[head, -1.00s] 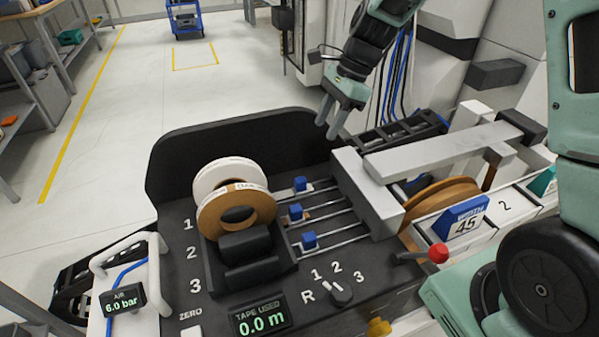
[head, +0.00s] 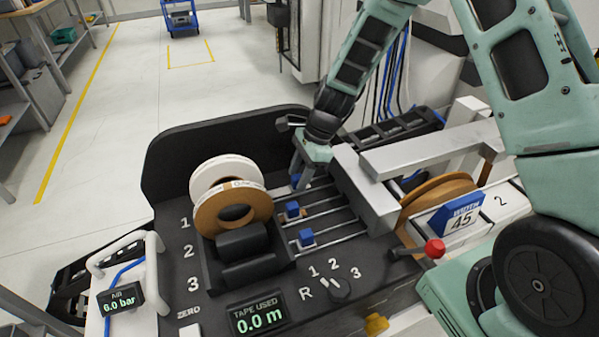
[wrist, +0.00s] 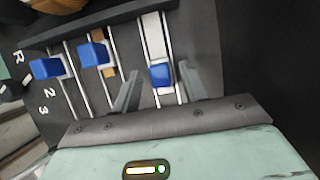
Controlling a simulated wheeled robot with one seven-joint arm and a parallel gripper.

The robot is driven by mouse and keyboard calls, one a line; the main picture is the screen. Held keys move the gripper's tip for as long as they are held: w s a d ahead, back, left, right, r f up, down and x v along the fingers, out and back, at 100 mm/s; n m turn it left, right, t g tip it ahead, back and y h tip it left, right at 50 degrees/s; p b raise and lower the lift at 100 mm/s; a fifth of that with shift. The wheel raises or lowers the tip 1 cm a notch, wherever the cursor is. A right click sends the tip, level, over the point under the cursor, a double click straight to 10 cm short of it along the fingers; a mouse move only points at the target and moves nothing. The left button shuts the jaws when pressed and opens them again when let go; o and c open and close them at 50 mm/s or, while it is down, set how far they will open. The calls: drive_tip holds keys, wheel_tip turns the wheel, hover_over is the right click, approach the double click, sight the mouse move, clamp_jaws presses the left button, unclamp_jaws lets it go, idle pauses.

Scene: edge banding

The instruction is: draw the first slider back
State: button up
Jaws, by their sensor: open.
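The first slider is a blue block (head: 294,180) on the farthest rails, in line with the panel's number 1. My gripper (head: 302,181) is lowered over it and partly hides it in the head view. In the wrist view the first slider's blue block (wrist: 161,75) lies between the two open fingers of my gripper (wrist: 161,72), with a gap visible on each side. A white strip runs along the first track beyond the block. The second slider (head: 292,209) and third slider (head: 306,237) sit on the nearer rails.
A white roll (head: 216,168) and a brown roll (head: 222,212) stand left of the sliders. A grey housing (head: 364,190) stands close to their right. A red-knobbed lever (head: 434,249) and a selector dial (head: 340,290) are nearer.

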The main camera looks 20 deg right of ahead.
sight(282, 195)
clamp_jaws()
drive_tip(key=shift+a+p, duration=0.5)
drive_tip(key=shift+a, duration=1.85)
unclamp_jaws()
drive_tip(key=shift+a, duration=0.1)
drive_tip(key=v, duration=1.7)
